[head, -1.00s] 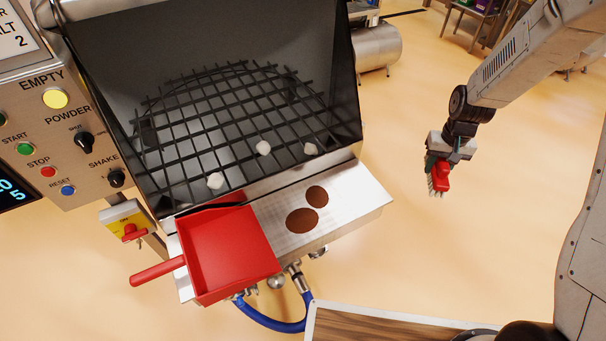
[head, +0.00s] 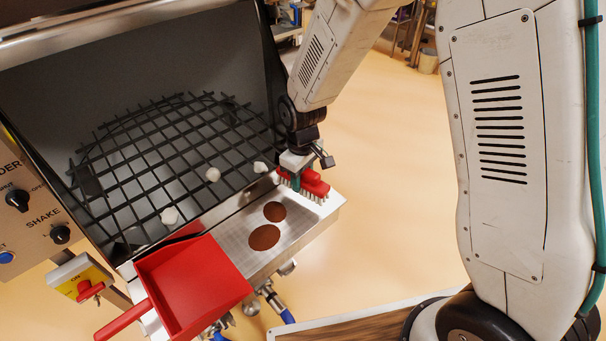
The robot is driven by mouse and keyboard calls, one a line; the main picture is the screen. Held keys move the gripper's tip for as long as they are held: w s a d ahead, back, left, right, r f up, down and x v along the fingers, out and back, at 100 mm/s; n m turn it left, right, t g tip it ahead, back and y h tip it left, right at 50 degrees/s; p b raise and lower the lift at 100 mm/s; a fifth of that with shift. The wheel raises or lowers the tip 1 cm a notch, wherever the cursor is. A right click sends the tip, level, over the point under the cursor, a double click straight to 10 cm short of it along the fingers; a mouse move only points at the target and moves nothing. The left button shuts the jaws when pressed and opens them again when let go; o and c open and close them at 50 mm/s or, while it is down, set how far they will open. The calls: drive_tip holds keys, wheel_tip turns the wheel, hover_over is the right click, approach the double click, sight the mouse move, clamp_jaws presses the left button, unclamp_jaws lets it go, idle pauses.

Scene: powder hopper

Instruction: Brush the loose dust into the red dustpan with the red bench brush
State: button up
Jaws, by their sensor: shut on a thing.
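The red bench brush (head: 314,187) with pale bristles is held in my gripper (head: 298,172), which is shut on it. The brush is at the right end of the steel ledge, with its bristles low over or on the ledge; I cannot tell if they touch. Two brown patches of loose dust lie on the ledge, a larger one (head: 264,238) and a smaller one (head: 274,211), to the left of and below the brush. The red dustpan (head: 192,283) sits at the ledge's left end, its handle pointing lower left and its open side toward the dust.
Behind the ledge (head: 318,222) is the hopper with a black grate (head: 170,160) and 3 white lumps on it. A control panel (head: 30,215) and a yellow switch box (head: 80,280) are at left. A wooden-topped surface (head: 345,333) is at the bottom.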

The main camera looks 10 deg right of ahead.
drive_tip(key=shift+f, duration=2.4)
drive_tip(key=shift+s+a, duration=0.1)
drive_tip(key=shift+a, duration=0.05)
drive_tip(key=shift+s+a, duration=2.65)
drive_tip(key=shift+a, duration=0.2)
drive_tip(key=shift+s+a, duration=2.65)
drive_tip(key=shift+a, duration=0.25)
drive_tip(key=shift+s+a, duration=2.65)
drive_tip(key=shift+a, duration=0.2)
drive_tip(key=shift+s+r, duration=0.1)
drive_tip(key=shift+w+d+r, duration=0.15)
drive_tip(key=shift+w+r, duration=0.05)
drive_tip(key=shift+r, duration=0.55)
drive_tip(key=shift+w+d+r, duration=0.15)
drive_tip(key=shift+d+r, duration=0.05)
drive_tip(key=shift+r, duration=0.55)
drive_tip(key=shift+w+d+r, duration=0.15)
drive_tip(key=shift+w+r, duration=0.05)
drive_tip(key=shift+r, duration=0.55)
